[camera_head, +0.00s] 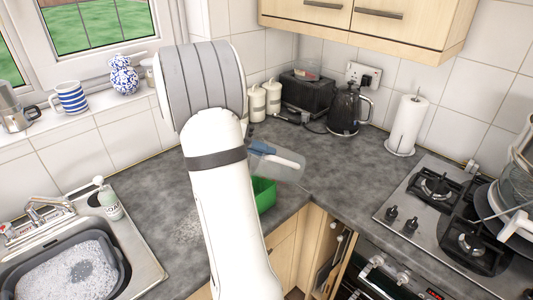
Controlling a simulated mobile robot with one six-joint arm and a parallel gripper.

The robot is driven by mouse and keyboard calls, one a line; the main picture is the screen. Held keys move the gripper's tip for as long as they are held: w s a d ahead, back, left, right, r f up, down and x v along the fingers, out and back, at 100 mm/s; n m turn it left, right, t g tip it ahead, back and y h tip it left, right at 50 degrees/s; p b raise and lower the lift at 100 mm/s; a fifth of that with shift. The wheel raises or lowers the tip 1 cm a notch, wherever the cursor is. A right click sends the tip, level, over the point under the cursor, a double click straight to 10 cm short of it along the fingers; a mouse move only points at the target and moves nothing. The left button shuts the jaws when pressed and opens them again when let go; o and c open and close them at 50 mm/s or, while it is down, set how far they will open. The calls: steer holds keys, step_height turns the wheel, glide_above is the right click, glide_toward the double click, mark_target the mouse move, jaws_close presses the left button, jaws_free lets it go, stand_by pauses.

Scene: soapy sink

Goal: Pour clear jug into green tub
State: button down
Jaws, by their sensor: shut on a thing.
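The clear jug (275,157) shows just right of my white arm, see-through with a bluish part near its left end. It looks tilted, lying nearly on its side in the air over the counter. The green tub (264,194) stands on the counter below it, close to the front edge. My arm covers the tub's left part. My gripper is mostly hidden behind my own arm, at the jug's left end, and is shut on the jug. Whether any liquid is leaving the jug, and what the tub holds, I cannot tell.
A sink with a grey basin of suds (70,272) is at the lower left, a soap bottle (110,205) beside it. A black kettle (347,110), toaster (307,92) and paper roll (407,125) stand at the back. The gas hob (450,215) is right. Counter between tub and kettle is clear.

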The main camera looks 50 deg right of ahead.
steer(key=shift+w+a+f+g+h+b, duration=0.35)
steer(key=shift+w+f+g+h+b, duration=0.2)
steer(key=shift+b, duration=0.4)
steer(key=shift+w+a+f+g+h+b, duration=0.35)
steer(key=shift+w+a+g+h+b, duration=0.45)
steer(key=shift+b, duration=0.45)
steer(key=shift+w+a+r+g+h+b, duration=0.2)
steer(key=shift+w+a+g+h+b, duration=0.55)
steer(key=shift+g+h+b, duration=0.3)
